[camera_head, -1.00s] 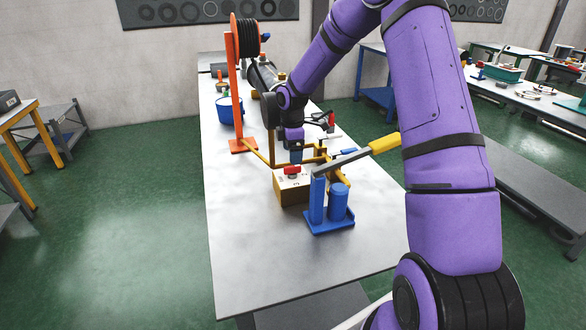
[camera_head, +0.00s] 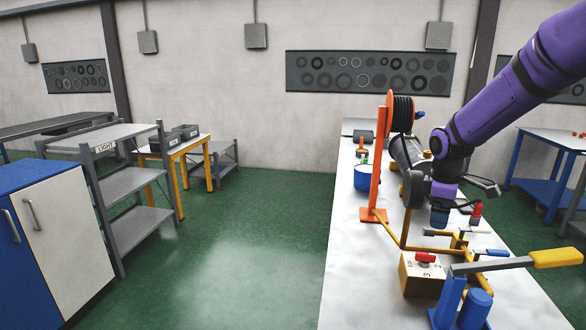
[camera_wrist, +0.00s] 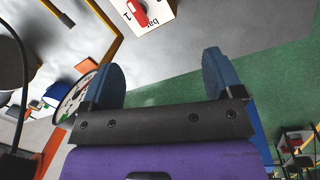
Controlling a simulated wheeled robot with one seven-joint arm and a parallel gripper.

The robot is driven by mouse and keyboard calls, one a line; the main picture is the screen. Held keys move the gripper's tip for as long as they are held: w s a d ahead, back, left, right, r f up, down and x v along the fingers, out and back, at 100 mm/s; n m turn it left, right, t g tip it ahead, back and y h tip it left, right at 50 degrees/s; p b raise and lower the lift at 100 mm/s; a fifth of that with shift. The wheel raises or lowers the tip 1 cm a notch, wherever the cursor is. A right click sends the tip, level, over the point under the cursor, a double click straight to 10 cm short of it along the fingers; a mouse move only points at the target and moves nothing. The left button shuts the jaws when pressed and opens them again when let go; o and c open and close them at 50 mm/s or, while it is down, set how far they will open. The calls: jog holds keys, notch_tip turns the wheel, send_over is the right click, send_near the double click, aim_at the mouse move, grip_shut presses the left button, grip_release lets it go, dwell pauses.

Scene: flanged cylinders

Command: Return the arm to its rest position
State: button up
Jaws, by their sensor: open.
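My purple arm (camera_head: 510,92) reaches in from the upper right of the head view and bends down over the long white table (camera_head: 350,290). My gripper (camera_head: 439,218) points down, behind the tan box with a red switch (camera_head: 424,275). In the wrist view my gripper (camera_wrist: 163,75) has its two blue fingers well apart, with nothing between them. The tan box (camera_wrist: 150,22) shows at the top of that view, clear of the fingers.
An orange reel stand (camera_head: 376,165) and a yellow pipe (camera_head: 405,232) are close left of my gripper. A blue lever stand (camera_head: 462,305) with a yellow handle (camera_head: 555,258) is at front right. A blue bucket (camera_head: 365,178) stands farther back. Green floor (camera_head: 240,250) is open left of the table.

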jog(key=s+a+r+m+t, duration=0.1)
jog(key=s+a+r+m, duration=0.15)
jog(key=s+r, duration=0.45)
jog(key=s+a+r+m+t, duration=0.1)
jog(key=s+a+r+m, duration=0.15)
jog(key=s+r, duration=0.5)
jog(key=s+a+m+t+y, duration=0.1)
jog(key=s+m, duration=0.5)
jog(key=s, duration=1.2)
jog(key=shift+a+r+m+t, duration=0.2)
jog(key=shift+a+m+t, duration=0.1)
jog(key=shift+t, duration=0.3)
